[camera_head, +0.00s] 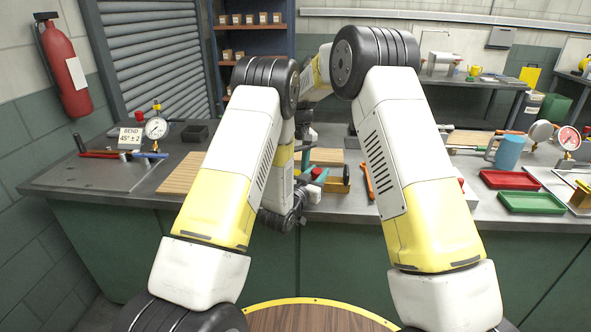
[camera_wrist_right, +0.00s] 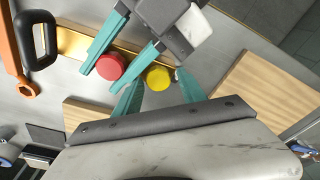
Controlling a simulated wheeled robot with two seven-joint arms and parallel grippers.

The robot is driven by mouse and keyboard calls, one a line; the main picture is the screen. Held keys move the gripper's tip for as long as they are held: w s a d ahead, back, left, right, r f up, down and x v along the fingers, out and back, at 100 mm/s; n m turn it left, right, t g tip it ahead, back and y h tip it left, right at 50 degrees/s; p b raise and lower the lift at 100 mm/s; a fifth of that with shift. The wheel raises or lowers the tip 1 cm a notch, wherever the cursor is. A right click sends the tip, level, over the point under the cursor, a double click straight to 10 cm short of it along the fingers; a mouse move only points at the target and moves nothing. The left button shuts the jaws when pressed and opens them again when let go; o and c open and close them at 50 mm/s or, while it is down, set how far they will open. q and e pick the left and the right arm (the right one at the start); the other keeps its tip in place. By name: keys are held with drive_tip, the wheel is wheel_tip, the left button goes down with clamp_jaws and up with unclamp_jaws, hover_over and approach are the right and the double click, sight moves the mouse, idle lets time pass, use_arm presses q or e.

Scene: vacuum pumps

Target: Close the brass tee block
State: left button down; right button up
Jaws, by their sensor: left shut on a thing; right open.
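The brass tee block (camera_head: 335,187) lies on the bench in the head view. In the right wrist view its brass body (camera_wrist_right: 74,43) has a black loop handle (camera_wrist_right: 36,40) at its left end. A red knob (camera_wrist_right: 110,67) and a yellow knob (camera_wrist_right: 158,79) sit along its line. My left gripper (camera_wrist_right: 99,80) comes in from the top, its teal fingers closed on both sides of the red knob. My right gripper (camera_wrist_right: 160,92) comes from the bottom, open, with its fingers either side of the yellow knob. Contact there cannot be told. My arms partly hide the block in the head view.
An orange wrench (camera_wrist_right: 15,62) lies beyond the black handle. Wooden boards (camera_wrist_right: 262,92) lie on either side of the work spot. A dial gauge (camera_head: 156,128) stands at the left; red (camera_head: 510,180) and green trays (camera_head: 531,202) are at the right.

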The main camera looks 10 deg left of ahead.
wheel_tip(320, 180, up, 4)
drive_tip(key=shift+d+r, duration=0.1)
drive_tip(key=shift+r, duration=0.1)
drive_tip(key=shift+c, duration=0.2)
drive_tip(key=n, duration=0.2)
drive_tip(key=s+n, duration=0.1)
drive_tip(key=shift+a+f+n+g, duration=0.2)
drive_tip(key=shift+f+n+g, duration=0.1)
drive_tip(key=shift+f+n, duration=0.1)
drive_tip(key=n, duration=0.2)
drive_tip(key=shift+s+a+n, duration=0.15)
drive_tip(key=shift+s+n, duration=0.1)
drive_tip(key=shift+n, duration=0.05)
drive_tip(key=r+n, duration=0.1)
drive_tip(key=n, duration=0.9)
drive_tip(key=r+n, duration=0.1)
drive_tip(key=n, duration=0.8)
drive_tip(key=w+r+n, duration=0.1)
drive_tip(key=n, duration=0.9)
drive_tip(key=shift+a+n+g+h, duration=0.3)
drive_tip(key=shift+a+g+h, duration=0.1)
drive_tip(key=shift+w+d+r+n, duration=0.45)
drive_tip(key=shift+d+n, duration=0.1)
drive_tip(key=shift+n, duration=0.45)
